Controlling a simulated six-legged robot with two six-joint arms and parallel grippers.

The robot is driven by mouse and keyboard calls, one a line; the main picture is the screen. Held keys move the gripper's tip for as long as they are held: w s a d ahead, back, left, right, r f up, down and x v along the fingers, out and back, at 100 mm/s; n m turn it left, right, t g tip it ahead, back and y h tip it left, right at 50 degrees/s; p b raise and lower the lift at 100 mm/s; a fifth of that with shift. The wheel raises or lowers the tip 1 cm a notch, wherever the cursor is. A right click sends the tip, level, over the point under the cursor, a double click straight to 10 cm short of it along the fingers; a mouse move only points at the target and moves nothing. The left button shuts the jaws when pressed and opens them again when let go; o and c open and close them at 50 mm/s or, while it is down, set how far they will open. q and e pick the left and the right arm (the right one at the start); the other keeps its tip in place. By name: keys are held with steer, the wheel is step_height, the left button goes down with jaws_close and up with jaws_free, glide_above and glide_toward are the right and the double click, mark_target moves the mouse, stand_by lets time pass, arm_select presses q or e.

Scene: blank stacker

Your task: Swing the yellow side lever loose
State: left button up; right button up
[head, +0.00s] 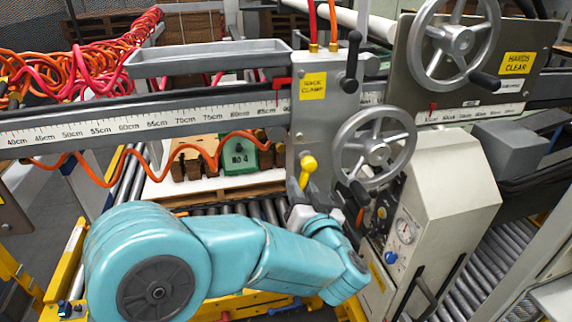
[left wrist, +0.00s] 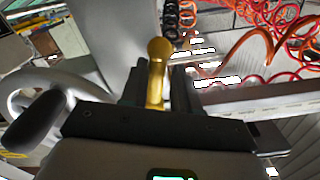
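The yellow side lever (head: 308,171) is on the side of the grey rack clamp housing (head: 318,125), its knob up and its stem slanting down. My left gripper (head: 300,213) is just below it in the head view, its fingers hard to make out there. In the left wrist view, the lever (left wrist: 157,70) shows between the two dark fingers of my left gripper (left wrist: 158,88), knob beyond the tips. The fingers are close on both sides of the stem. I cannot tell whether they touch it. My right gripper is not in view.
A handwheel (head: 375,147) with a dark handle is close right of the lever. The beige gauge cabinet (head: 447,190) stands to the right. A graduated beam (head: 150,120) runs left from the clamp. An orange coiled hose (head: 130,155) hangs below it, before the green block (head: 239,156).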

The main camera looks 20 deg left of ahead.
arm_select(q)
step_height(320, 180, up, 4)
steer(key=s+a+m+p, duration=0.25)
steer(key=m+p, duration=0.55)
steer(key=m, duration=0.5)
steer(key=v, duration=0.8)
steer(key=shift+d, duration=0.2)
stand_by(0.5)
steer(key=shift+a, duration=0.1)
